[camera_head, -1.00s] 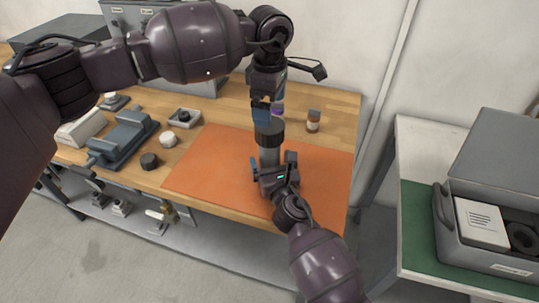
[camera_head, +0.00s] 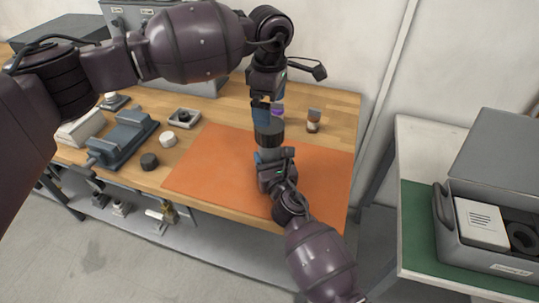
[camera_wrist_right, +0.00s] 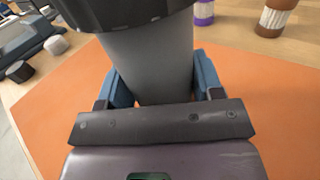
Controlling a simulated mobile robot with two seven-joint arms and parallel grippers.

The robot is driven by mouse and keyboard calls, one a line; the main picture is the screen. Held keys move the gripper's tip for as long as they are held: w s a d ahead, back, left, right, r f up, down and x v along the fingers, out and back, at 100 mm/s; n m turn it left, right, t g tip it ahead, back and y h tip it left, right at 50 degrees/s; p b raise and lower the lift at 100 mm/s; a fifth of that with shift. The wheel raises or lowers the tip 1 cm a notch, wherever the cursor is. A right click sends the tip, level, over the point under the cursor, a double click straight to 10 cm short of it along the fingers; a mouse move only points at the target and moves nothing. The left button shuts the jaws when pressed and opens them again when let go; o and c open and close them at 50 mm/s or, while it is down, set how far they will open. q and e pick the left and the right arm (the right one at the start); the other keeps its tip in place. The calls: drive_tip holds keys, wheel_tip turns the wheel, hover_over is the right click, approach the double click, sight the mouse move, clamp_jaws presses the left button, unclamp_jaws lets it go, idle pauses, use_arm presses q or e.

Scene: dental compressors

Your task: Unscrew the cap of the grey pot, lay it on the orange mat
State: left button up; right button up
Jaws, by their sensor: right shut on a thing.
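The grey pot (camera_head: 270,153) stands upright over the orange mat (camera_head: 215,165), with its wide black cap (camera_head: 270,132) on top. My right gripper (camera_head: 268,160) is shut on the pot's body below the cap. The right wrist view shows a blue finger on each side of the grey body (camera_wrist_right: 150,65), with the cap's lower edge (camera_wrist_right: 125,10) above. My left gripper (camera_head: 264,116) points down from above, its blue fingers at the top of the cap. I cannot tell whether these fingers grip the cap.
A vise (camera_head: 125,135), a black knob (camera_head: 149,161) and a white knob (camera_head: 168,139) lie to the left. The mat's left and right parts are bare.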

sight(270, 131)
clamp_jaws()
use_arm(q)
drive_tip(key=m, duration=0.4)
drive_tip(key=shift+m, duration=0.3)
drive_tip(key=m, duration=1.3)
drive_tip(key=shift+f, duration=4)
